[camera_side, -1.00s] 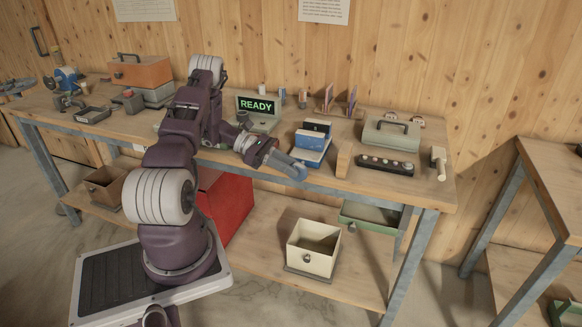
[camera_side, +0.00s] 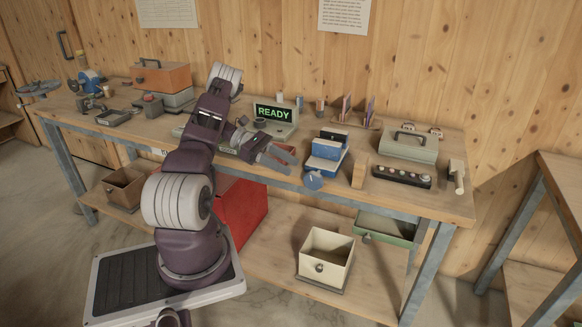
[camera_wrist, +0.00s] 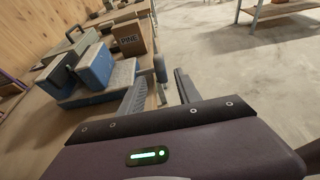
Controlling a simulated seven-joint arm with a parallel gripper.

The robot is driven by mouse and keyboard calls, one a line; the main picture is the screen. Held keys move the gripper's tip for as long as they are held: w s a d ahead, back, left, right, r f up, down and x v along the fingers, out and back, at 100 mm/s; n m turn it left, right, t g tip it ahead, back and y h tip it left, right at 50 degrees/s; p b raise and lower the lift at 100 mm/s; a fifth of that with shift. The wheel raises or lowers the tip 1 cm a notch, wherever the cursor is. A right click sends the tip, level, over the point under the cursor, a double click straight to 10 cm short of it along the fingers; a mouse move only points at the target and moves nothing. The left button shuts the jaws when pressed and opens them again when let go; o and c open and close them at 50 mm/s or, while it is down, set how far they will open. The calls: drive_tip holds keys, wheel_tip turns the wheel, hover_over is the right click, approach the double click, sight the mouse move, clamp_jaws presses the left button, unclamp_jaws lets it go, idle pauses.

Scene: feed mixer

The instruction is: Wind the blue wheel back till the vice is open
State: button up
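The blue vice (camera_side: 327,152) stands at the bench's front edge, and its blue jaws also show in the wrist view (camera_wrist: 96,66). A gap shows between the jaw blocks there; I cannot tell how wide it is. The blue wheel (camera_side: 313,181) sticks out in front of the vice, beyond the bench edge. In the wrist view the wheel seems to show edge-on (camera_wrist: 160,69) near the fingertips. My gripper (camera_side: 287,157) is left of the wheel and slightly above it, apart from it. Its fingers (camera_wrist: 162,86) are spread and hold nothing.
A wooden block marked PINE (camera_wrist: 129,39) stands right of the vice, also in the side view (camera_side: 360,171). A button box (camera_side: 402,177) and a green case (camera_side: 409,145) lie farther right. A READY screen (camera_side: 274,113) stands behind my gripper.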

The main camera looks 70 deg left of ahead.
wheel_tip(320, 180, up, 12)
drive_tip(key=n+g+y, duration=1)
drive_tip(key=n, duration=2.6)
hover_over(314, 172)
wheel_tip(314, 172, down, 13)
drive_tip(key=shift+c, duration=0.2)
